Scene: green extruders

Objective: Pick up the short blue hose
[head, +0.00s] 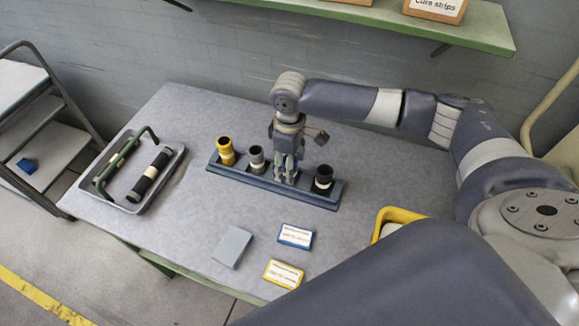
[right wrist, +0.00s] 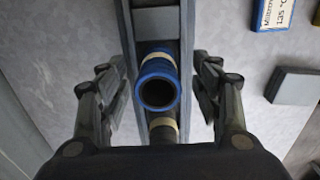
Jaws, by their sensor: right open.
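The short blue hose (right wrist: 158,70) stands upright with its open end facing the right wrist camera. In the head view it is largely hidden behind my right gripper (head: 287,168). My right gripper points down over the dark rack (head: 235,173). In the right wrist view, the right gripper's (right wrist: 160,82) fingers are open on either side of the blue hose, with gaps between. A yellow hose (head: 226,150), a grey hose (head: 256,159) and a black hose (head: 323,179) stand in the same rack. My left gripper is not in view.
A grey tray (head: 112,197) with a green handle and a black hose (head: 150,174) lies left. A grey block (head: 232,246), blue card (head: 295,236) and yellow card (head: 283,273) lie before the rack. A green shelf (head: 490,32) hangs above.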

